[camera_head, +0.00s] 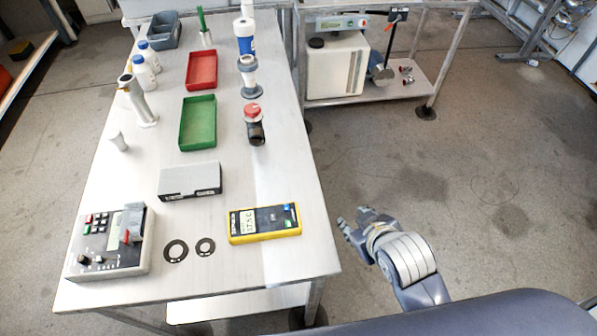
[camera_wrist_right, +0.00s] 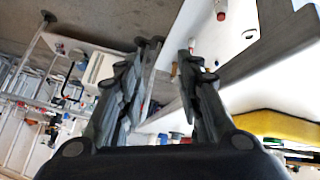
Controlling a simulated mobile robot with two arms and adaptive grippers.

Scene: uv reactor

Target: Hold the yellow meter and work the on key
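The yellow meter (camera_head: 265,223) lies flat on the white table near its front right edge. Its display faces up at its left end, and small blue and green marks show on its dark face; I cannot tell which is the on key. My right gripper (camera_head: 353,224) is just right of the table edge, apart from the meter. In the right wrist view its fingers (camera_wrist_right: 168,47) are apart with nothing held between them. The meter's yellow side (camera_wrist_right: 280,126) shows there at the right. My left gripper is not in view.
On the white table (camera_head: 130,178), a control box (camera_head: 110,242), two black rings (camera_head: 175,251) and a grey box (camera_head: 190,181) are near the meter. Green (camera_head: 198,122) and red (camera_head: 202,71) trays stand farther back. Open floor lies right of the table.

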